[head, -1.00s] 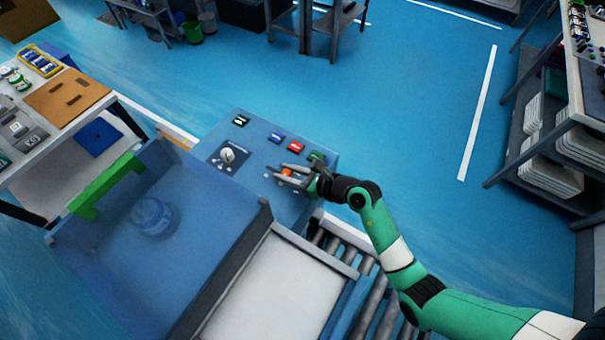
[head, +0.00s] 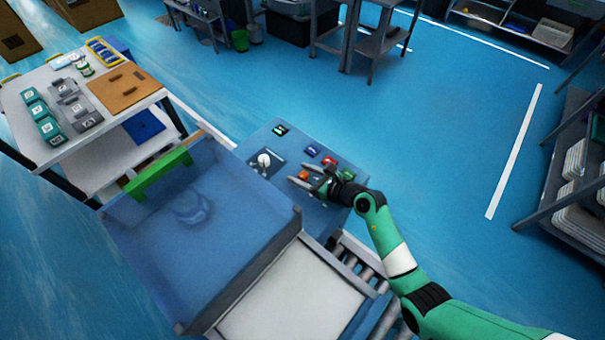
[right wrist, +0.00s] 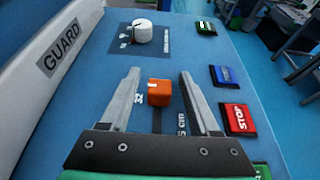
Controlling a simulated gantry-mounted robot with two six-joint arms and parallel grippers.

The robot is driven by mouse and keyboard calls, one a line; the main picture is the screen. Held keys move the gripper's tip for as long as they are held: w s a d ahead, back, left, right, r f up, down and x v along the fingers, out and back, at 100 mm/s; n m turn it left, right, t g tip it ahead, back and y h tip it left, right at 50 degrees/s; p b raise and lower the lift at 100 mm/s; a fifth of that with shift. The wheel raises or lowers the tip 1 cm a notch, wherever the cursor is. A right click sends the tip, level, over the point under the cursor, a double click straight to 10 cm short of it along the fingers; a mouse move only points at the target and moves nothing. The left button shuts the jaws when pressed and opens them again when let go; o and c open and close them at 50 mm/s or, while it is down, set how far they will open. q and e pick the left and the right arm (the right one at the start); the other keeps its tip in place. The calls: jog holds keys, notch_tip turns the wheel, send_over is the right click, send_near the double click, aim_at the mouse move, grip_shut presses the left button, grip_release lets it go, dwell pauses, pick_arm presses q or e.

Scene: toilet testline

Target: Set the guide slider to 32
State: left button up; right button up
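The guide slider is an orange block (right wrist: 159,92) on a dark track on the blue control panel (right wrist: 190,60). In the right wrist view a scale marking, partly hidden, shows beside the track. My right gripper (right wrist: 155,85) is open, with one finger on each side of the orange block and a gap to each. In the head view the orange slider (head: 304,175) shows between the fingers of the right gripper (head: 302,178). My left gripper is in neither view.
A white knob (right wrist: 142,31) stands beyond the slider. Green, blue (right wrist: 224,75) and red STOP (right wrist: 239,118) buttons line the panel's right side. A wall marked GUARD (right wrist: 62,48) borders its left.

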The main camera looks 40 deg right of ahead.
jog(key=shift+s+r, duration=0.25)
jog(key=shift+s, duration=0.05)
jog(key=p+v, duration=0.3)
jog(key=v, duration=0.7)
jog(key=shift+s+p, duration=0.1)
jog(key=shift+p, duration=0.2)
jog(key=shift+s+r, duration=0.1)
jog(key=shift+s, duration=0.25)
